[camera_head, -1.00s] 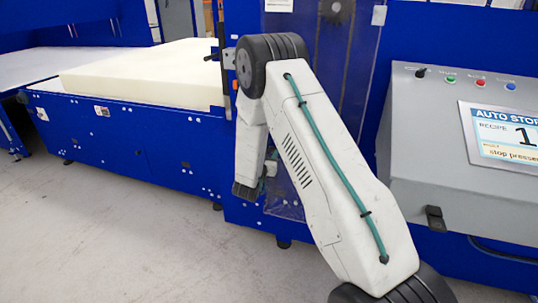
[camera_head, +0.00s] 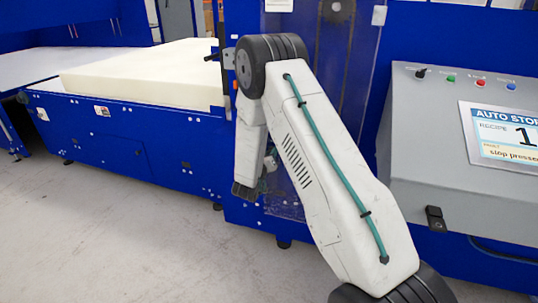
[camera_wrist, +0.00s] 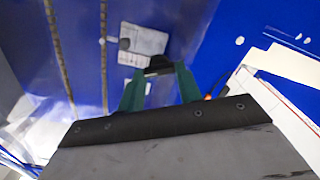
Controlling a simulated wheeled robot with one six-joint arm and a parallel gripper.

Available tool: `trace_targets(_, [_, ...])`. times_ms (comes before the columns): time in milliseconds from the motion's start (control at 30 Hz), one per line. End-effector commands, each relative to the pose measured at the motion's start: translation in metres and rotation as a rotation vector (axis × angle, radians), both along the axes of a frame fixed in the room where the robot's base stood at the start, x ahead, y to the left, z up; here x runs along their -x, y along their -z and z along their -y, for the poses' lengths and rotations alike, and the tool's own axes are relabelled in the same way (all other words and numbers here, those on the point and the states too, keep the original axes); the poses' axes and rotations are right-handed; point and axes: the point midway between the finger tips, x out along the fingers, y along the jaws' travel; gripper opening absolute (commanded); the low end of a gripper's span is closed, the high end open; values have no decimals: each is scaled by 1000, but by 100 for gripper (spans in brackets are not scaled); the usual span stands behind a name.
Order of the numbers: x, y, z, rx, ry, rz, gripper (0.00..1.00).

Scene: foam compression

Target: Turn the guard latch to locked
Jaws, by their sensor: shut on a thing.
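In the wrist view, my gripper (camera_wrist: 160,79) has two green fingers closed on a small black piece, which looks like the guard latch handle (camera_wrist: 159,62). Only the handle's upper part shows between and above the fingertips. Just beyond it is a pale label plate (camera_wrist: 143,40) with a dark round spot, on a blue-tinted surface. In the head view, the clear guard panel (camera_head: 345,60) stands behind my arm.
A cream foam block (camera_head: 140,72) lies on the blue machine bed (camera_head: 130,135) at the left. A grey control console (camera_head: 430,130) with buttons stands at the right, its screen (camera_head: 505,135) reading "AUTO STOP". Grey floor (camera_head: 130,230) is clear at lower left.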

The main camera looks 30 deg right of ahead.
Motion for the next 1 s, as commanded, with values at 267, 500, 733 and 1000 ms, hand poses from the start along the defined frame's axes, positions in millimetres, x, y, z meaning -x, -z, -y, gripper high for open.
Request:
trace_targets(267, [-1,1,-1,161,-2,-207,12])
trace_targets(500, [-2,1,-2,301,-2,-386,12])
trace_targets(733, [-2,2,-2,433,-2,-556,12])
trace_targets(1000, [-2,3,-2,563,-3,-721,12])
